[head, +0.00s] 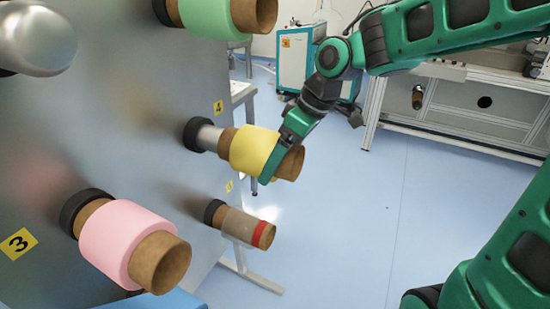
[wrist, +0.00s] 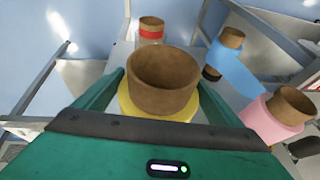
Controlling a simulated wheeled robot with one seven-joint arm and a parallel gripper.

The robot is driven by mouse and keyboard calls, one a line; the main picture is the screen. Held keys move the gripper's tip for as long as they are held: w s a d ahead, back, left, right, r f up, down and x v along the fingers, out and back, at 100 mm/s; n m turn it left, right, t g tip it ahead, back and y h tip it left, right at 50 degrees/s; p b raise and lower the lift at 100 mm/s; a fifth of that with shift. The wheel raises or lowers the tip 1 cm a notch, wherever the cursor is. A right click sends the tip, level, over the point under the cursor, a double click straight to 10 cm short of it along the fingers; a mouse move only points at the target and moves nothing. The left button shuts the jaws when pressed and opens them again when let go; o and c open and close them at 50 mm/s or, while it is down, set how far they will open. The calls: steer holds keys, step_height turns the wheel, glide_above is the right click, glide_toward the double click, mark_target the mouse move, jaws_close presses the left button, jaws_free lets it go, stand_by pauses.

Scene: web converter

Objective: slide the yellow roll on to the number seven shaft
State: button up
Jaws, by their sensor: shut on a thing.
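The yellow roll (head: 251,151) has a brown cardboard core sticking out at both ends. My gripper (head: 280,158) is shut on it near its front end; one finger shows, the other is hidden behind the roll. The roll lines up with a grey metal shaft (head: 208,138) with a black collar, and bare shaft shows between collar and core. The core's back end appears to be around the shaft. A small yellow label (head: 218,107) sits above this shaft; I cannot read it surely as seven. In the wrist view the core (wrist: 163,85) stands between my fingers.
A pink roll (head: 122,243) is on a shaft at lower left, near a label 3 (head: 18,243). A green roll (head: 205,14) is above. A small roll with a red band (head: 262,235) is below the yellow roll. A blue roll (wrist: 236,66) shows in the wrist view. Floor at right is clear.

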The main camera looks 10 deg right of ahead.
steer(key=shift+s+d, duration=0.9)
steer(key=shift+d, duration=0.3)
steer(key=shift+s+d, duration=0.75)
steer(key=shift+d, duration=0.2)
steer(key=shift+s+d, duration=0.75)
steer(key=shift+d, duration=0.2)
steer(key=shift+s+d, duration=0.45)
steer(key=shift+d, duration=0.1)
steer(key=s+d, duration=0.2)
steer(key=d, duration=0.1)
steer(key=shift+s, duration=0.2)
stand_by(0.4)
